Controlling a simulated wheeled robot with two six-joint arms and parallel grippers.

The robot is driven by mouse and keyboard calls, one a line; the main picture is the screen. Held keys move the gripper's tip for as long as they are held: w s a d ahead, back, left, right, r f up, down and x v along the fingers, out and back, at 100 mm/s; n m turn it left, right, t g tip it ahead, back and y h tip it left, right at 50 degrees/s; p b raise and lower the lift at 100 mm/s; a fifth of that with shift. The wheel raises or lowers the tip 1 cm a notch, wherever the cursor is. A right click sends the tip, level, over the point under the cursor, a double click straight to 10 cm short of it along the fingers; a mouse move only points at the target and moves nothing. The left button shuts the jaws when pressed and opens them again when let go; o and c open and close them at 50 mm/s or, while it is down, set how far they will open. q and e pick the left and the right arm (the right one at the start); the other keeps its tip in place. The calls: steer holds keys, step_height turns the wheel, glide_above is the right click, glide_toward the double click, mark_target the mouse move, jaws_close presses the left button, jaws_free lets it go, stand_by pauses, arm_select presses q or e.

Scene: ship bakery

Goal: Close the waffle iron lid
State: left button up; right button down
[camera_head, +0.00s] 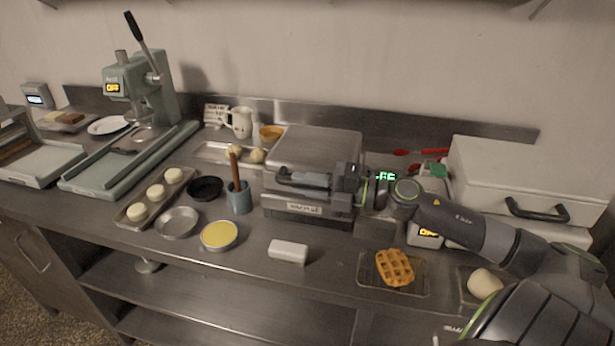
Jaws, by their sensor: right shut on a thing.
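The waffle iron (308,208) is a grey metal box with a label on its front, standing mid-counter. Its lid (318,146) lies down over the base, looking flat or nearly so; I cannot tell if a small gap is left at the front. A dark handle (287,178) runs along the lid's front. My right gripper (330,180) reaches in from the right and is shut on the handle, hiding its right part. My left gripper is not in view.
A wooden-handled tool stands in a blue-grey cup (239,199) close left of the iron. A white block (288,251) lies in front. A white lidded appliance (510,172) stands at right.

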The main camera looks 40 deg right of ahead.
steer(key=shift+f, duration=0.5)
steer(key=shift+s+f, duration=0.1)
steer(key=c, duration=1.4)
jaws_free()
steer(key=shift+o, duration=0.2)
